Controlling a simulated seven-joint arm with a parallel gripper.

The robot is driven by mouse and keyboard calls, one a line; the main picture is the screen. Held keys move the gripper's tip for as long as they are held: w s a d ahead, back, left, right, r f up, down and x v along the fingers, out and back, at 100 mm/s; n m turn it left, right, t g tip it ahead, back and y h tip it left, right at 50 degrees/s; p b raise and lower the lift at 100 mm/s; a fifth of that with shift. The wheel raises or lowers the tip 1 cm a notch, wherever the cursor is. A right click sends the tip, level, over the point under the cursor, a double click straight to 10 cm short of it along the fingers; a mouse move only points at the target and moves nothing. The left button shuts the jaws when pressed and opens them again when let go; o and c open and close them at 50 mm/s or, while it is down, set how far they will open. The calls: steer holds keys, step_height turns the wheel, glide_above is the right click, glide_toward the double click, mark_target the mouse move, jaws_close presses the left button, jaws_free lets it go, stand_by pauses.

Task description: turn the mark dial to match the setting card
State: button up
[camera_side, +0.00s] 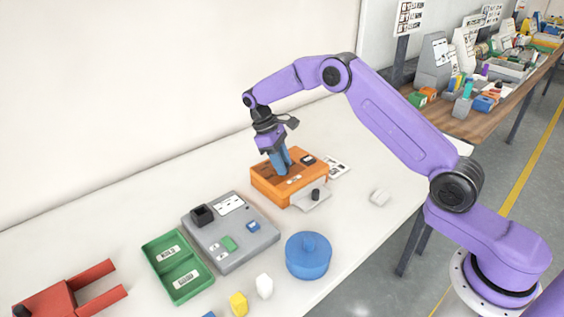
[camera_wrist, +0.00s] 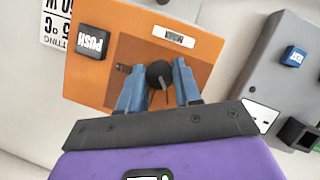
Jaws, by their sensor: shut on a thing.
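The orange box (camera_side: 262,184) stands on the white table in the side view, and its orange top (camera_wrist: 88,72) fills the middle of the wrist view. My gripper (camera_side: 284,168) points down onto the box top. Its blue fingers (camera_wrist: 158,84) are shut on a round black dial (camera_wrist: 160,72) with a light pointer line. The setting card (camera_wrist: 54,28) shows upside down and cut off at the upper left of the wrist view. It lies on the table behind the box in the side view (camera_side: 337,167). The dial is hidden by the fingers in the side view.
A black PUSH button (camera_wrist: 92,42) and a white label (camera_wrist: 173,36) are on the box top. A grey panel (camera_side: 236,240), a green tray (camera_side: 178,268), a blue round container (camera_side: 308,258) and a red fork-shaped part (camera_side: 60,298) stand nearby. The table's right part is mostly clear.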

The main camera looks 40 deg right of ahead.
steer(key=o, duration=1)
steer(key=shift+o, duration=0.2)
steer(key=v, duration=1.2)
